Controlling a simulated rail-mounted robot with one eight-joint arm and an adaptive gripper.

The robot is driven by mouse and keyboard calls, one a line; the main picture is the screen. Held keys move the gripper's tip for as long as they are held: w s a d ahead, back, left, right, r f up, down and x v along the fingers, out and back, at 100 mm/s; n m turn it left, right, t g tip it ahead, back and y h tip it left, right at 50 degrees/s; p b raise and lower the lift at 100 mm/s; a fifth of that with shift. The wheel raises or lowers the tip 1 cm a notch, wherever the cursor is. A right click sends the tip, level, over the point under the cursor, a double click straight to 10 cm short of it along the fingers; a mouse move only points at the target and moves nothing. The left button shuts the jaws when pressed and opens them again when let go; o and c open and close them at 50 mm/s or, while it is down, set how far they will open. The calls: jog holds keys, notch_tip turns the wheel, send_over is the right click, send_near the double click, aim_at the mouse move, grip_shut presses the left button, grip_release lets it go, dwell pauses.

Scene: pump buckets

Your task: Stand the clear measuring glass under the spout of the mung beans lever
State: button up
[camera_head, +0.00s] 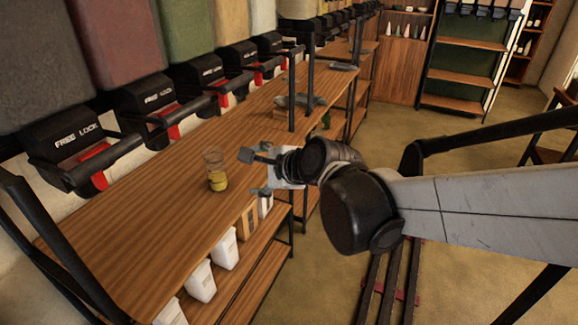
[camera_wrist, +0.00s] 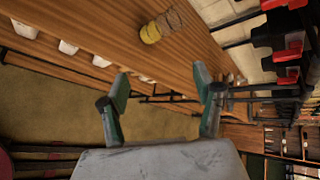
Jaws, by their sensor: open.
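The clear measuring glass (camera_head: 214,162) stands upright on the wooden counter, with yellow contents in its lower part. The wrist view shows it too (camera_wrist: 171,20), beyond my fingertips and near the counter's upper part. My gripper (camera_head: 252,173) is open and empty, just right of the glass near the counter's front edge and apart from it. Its two spread fingers show in the wrist view (camera_wrist: 161,80). Black lever dispensers with red parts line the back of the counter, under coloured bins. Their readable labels say only FREE LOCK, so I cannot tell which is mung beans.
The counter (camera_head: 150,235) is bare to the left of the glass. A grey object (camera_head: 300,100) lies farther along. White containers (camera_head: 201,282) stand on the shelf below.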

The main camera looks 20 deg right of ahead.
jog(key=s+d+f+n+g+h, duration=0.1)
jog(key=s+d+n+h, duration=0.1)
jog(key=s+d+n, duration=0.3)
jog(key=s+d+f+n+g+h, duration=0.1)
jog(key=s+d+n, duration=0.5)
jog(key=s+n, duration=0.7)
jog(key=shift+s+d+f+g+h, duration=0.15)
jog(key=shift+s+d+g+h, duration=0.15)
jog(key=shift+g+h, duration=0.6)
